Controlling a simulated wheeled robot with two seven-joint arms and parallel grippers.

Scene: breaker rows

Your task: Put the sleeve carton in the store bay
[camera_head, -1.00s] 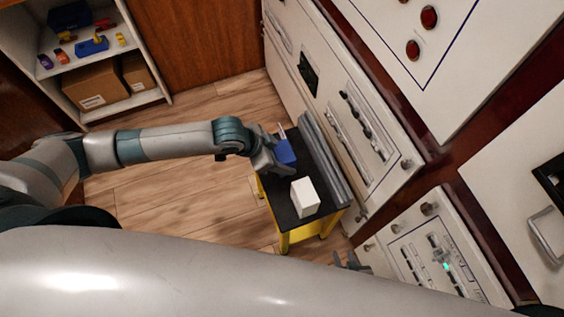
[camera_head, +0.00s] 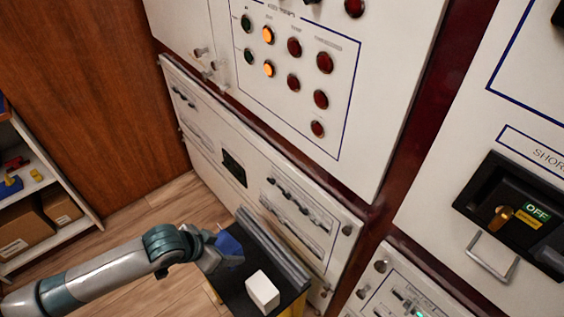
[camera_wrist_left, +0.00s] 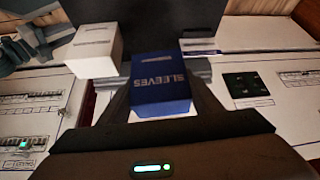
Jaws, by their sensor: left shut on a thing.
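The sleeve carton (camera_head: 229,245) is a small blue box held by my left gripper (camera_head: 214,252) over the far part of the black-topped stand. In the left wrist view the carton (camera_wrist_left: 160,85), lettered SLEEVES, sits between the two dark fingers of the gripper (camera_wrist_left: 162,104), which are shut on it. I cannot tell whether it touches the stand top. Grey-teal parts at the upper left of the wrist view look like my right gripper (camera_wrist_left: 32,32); its jaws are unclear. No part is clearly marked as the store bay.
A white carton (camera_head: 262,290) stands on the black stand top (camera_head: 236,299), near the held carton. A grey rail (camera_head: 272,247) edges the stand by the white cabinets (camera_head: 250,165). A shelf unit (camera_head: 62,232) with boxes is at left. Floor shows between.

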